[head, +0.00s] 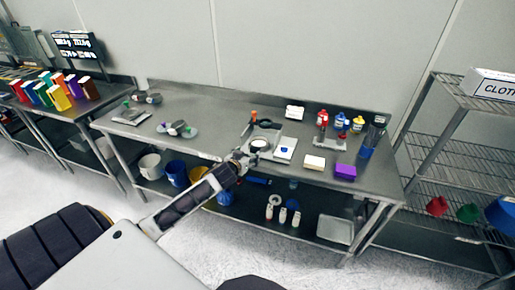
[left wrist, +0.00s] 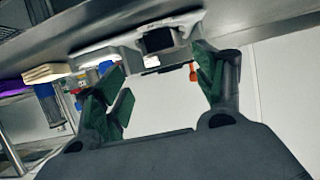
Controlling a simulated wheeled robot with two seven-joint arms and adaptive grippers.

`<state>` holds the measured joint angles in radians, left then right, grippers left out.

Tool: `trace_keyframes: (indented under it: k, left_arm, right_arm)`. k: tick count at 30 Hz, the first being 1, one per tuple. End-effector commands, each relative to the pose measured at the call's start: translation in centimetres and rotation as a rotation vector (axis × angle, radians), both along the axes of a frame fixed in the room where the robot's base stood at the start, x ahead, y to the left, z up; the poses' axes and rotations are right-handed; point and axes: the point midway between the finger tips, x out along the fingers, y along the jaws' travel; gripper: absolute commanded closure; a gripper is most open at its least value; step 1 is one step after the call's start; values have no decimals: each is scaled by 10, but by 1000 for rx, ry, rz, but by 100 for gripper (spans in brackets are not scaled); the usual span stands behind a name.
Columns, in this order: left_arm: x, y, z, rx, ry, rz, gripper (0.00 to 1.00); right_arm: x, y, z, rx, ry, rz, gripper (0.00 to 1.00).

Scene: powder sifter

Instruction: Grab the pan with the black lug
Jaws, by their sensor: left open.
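My left gripper (head: 247,151) reaches from the lower left to the front edge of the long metal table (head: 215,112). In the left wrist view, its two green-padded fingers (left wrist: 163,88) stand wide apart with nothing between the pads. A pale metal pan (left wrist: 125,50) with a black lug (left wrist: 160,42) shows just ahead of them, the lug between the fingertips and apparently a little beyond them. In the head view, a round pale pan (head: 259,145) sits at the gripper, its lug hard to make out there. My right gripper is not in view.
Grey pieces with coloured parts (head: 178,130) lie left on the table. Buckets (head: 175,172) stand on the lower shelf. A wire rack (head: 450,150) stands right.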

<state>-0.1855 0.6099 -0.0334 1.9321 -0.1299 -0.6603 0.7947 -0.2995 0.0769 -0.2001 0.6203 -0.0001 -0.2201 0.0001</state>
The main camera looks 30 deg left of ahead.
Motion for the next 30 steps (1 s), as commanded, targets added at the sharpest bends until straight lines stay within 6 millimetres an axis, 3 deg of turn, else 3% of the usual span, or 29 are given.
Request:
trace_keyframes:
  k: [18,30]
  left_arm:
    - [42,9,-17,1,-1,0,30]
    - [49,11,-21,1,0,0,30]
  right_arm:
    - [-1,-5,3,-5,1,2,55]
    - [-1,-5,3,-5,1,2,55]
